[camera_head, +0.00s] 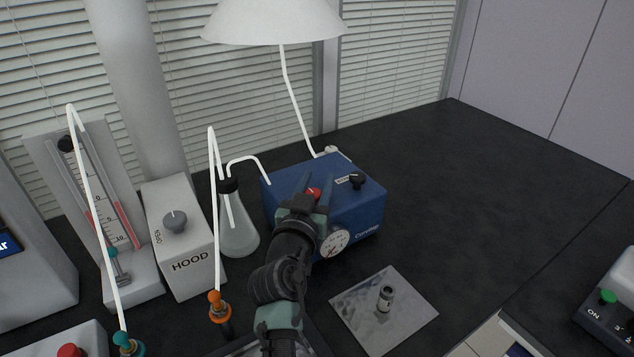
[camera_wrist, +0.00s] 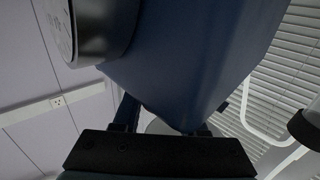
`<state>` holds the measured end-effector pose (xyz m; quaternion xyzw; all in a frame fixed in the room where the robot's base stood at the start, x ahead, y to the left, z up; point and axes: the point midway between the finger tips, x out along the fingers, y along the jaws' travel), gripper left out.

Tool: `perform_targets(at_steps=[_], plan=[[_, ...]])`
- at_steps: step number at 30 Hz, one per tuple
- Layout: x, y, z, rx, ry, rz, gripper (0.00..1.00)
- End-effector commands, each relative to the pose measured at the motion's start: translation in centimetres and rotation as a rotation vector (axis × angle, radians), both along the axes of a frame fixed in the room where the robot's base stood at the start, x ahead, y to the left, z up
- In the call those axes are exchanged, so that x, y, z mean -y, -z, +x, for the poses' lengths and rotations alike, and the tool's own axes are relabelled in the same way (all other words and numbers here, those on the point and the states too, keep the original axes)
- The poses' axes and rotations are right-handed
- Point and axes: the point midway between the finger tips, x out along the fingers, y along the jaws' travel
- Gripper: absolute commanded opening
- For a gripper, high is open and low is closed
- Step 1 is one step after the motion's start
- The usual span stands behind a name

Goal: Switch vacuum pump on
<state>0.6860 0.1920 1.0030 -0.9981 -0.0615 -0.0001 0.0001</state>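The blue vacuum pump (camera_head: 358,212) stands on the dark bench, with a round gauge (camera_head: 334,243) on its front. On its top are a red switch (camera_head: 313,193) and a black knob (camera_head: 357,181). My gripper (camera_head: 317,185) is over the pump's left part, and its two fingers are apart on either side of the red switch in the head view. Whether a finger touches the switch I cannot tell. In the wrist view the pump's blue body (camera_wrist: 190,60) fills the middle, and the gauge's rim (camera_wrist: 100,28) is at the upper left. The switch is hidden there.
A conical flask (camera_head: 238,232) with tubing stands left of the pump, beside the grey HOOD box (camera_head: 180,235). A small metal cylinder (camera_head: 386,298) stands on a grey plate (camera_head: 352,305) in front. A white lampshade-like hood (camera_head: 273,20) hangs above.

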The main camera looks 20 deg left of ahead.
Motion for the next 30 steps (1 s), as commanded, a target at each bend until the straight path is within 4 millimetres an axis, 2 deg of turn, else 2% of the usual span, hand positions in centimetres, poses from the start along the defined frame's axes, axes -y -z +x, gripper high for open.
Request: perform_targets(at_steps=[1,6,19,30], plan=[[0.00,0.01,-0.01,0.000,0.000,0.000,0.30],[0.00,0.01,-0.02,0.000,0.000,0.000,0.00],[0.02,-0.41,-0.02,-0.003,-0.032,-0.001,0.00],[-0.16,-0.85,-0.06,-0.005,-0.176,-0.002,0.00]])
